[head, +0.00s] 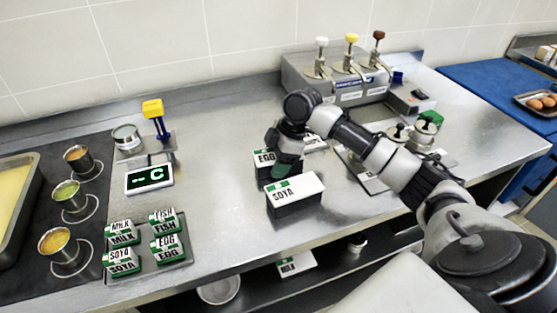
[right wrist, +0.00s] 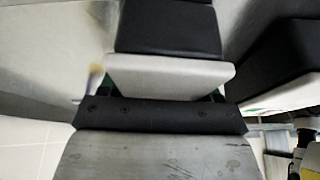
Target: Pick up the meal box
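The one marked EGG (head: 263,157) is behind the one marked SOYA (head: 294,194). My right gripper (head: 284,172) reaches down over the right part of the EGG box and hides much of it. In the right wrist view a black box with a white top (right wrist: 170,76) lies straight ahead, close against the dark front of my gripper (right wrist: 160,115). The fingers are not clear, so I cannot tell whether they grip it. My left gripper is out of view.
A second box (right wrist: 285,60) is close by on the right in the wrist view. Small labelled blocks (head: 145,245), a scale display (head: 150,178) and cups of sauce (head: 58,243) stand at left. A pump dispenser (head: 340,80) stands behind. The counter left of the boxes is clear.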

